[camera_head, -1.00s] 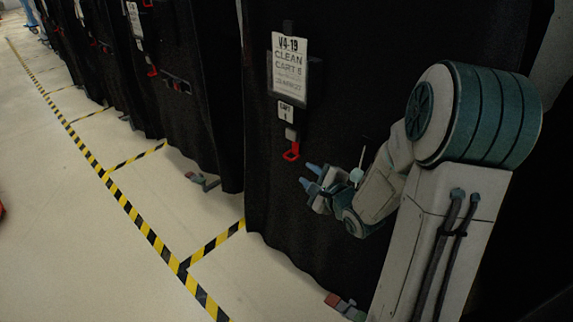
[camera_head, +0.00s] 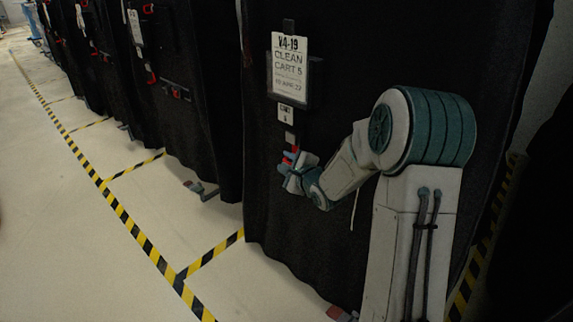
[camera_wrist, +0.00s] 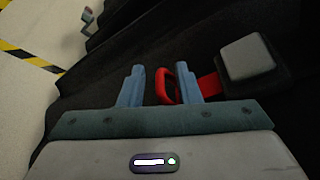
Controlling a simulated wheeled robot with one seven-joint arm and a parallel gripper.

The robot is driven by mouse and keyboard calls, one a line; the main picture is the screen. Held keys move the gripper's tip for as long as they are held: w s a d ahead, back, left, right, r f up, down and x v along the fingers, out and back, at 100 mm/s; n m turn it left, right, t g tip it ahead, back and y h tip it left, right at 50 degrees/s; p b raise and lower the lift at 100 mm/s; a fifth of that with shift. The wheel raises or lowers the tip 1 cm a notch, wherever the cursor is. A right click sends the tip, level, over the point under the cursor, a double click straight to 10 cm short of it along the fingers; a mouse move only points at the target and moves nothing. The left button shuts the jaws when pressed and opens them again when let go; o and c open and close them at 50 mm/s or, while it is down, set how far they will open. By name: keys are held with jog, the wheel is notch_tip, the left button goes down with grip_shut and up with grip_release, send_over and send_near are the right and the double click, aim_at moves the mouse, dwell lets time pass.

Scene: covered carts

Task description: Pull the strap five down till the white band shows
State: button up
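The strap on the cart labelled "CLEAN CART 5" ends in a red ring handle, which shows in the wrist view (camera_wrist: 168,86). A short red strap piece (camera_wrist: 209,87) joins it to a grey block (camera_wrist: 247,57). My gripper (camera_head: 292,170) is at the handle in the head view and partly covers it. In the wrist view my gripper (camera_wrist: 160,84) is open. The ring shows between the two blue fingers, nearer the right finger, which hides part of it. I cannot tell whether they touch. No white band is seen on the strap.
The cart has a black cover (camera_head: 400,50) and a white sign (camera_head: 288,65). A small label (camera_head: 286,115) hangs above the strap. More covered carts stand to the left. Yellow-black tape (camera_head: 130,225) marks the pale floor, which is clear at left.

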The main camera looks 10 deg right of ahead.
jog(key=shift+c, duration=0.2)
grip_shut()
notch_tip(320, 180, down, 11)
jog(key=b, duration=0.3)
jog(key=shift+s, duration=0.1)
jog(key=shift+o, duration=0.2)
grip_release()
jog(key=shift+r, duration=0.1)
